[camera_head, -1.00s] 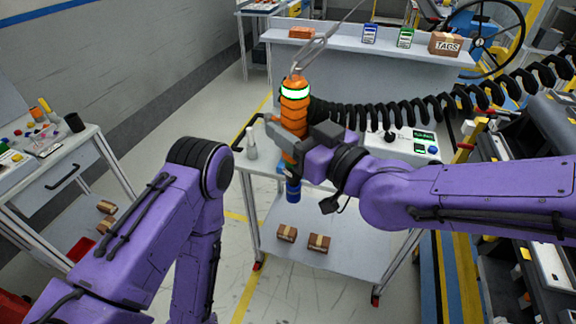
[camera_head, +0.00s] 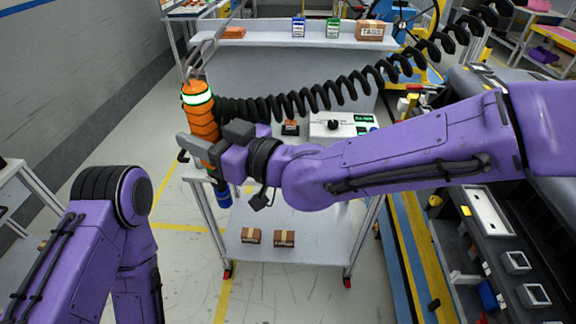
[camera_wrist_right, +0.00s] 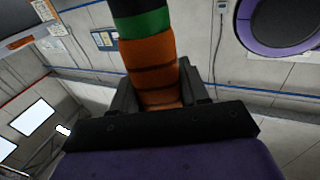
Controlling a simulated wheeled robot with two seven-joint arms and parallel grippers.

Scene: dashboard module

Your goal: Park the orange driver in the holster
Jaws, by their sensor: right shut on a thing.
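The orange driver (camera_head: 201,118) hangs nearly upright in my right gripper (camera_head: 200,150), with a lit green-white ring near its top, a metal hanger loop above and a blue tip below. A black coiled cord runs from it to the upper right. In the right wrist view, the driver's orange body (camera_wrist_right: 150,65) with a green band stands between the dark fingers of my right gripper (camera_wrist_right: 160,98). My left arm (camera_head: 100,220) shows at the lower left; its gripper is out of frame. I cannot make out a holster for certain.
A back shelf (camera_head: 280,42) holds bins and a TAGS box (camera_head: 370,30). The dashboard module (camera_head: 490,225) is at the right.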

